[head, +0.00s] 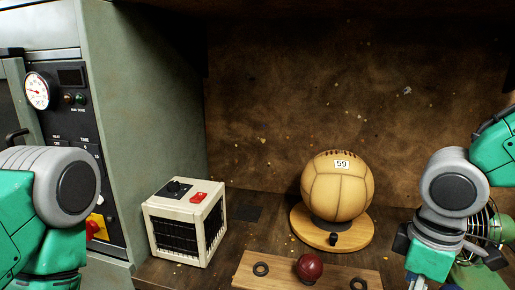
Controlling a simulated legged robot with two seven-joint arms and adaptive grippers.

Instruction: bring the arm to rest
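My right arm comes in from the right edge, and its grey joint (453,185) hangs in front of the back wall. The wrist end of my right gripper (432,258) points down, to the right of the ball stand. Its fingertips are cut off or hidden at the bottom edge, so I cannot tell if it is open. My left arm shows at the left edge with a grey joint (66,186) and green links. My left gripper is out of view.
A tan leather ball (338,187) marked 59 sits on a round wooden stand (305,232). A dark red ball (309,267) rests on a wooden board (250,280) with black rings. A white heater box (188,221) stands left. A grey-green cabinet (150,110) and wire-caged fan (490,225) flank the bench.

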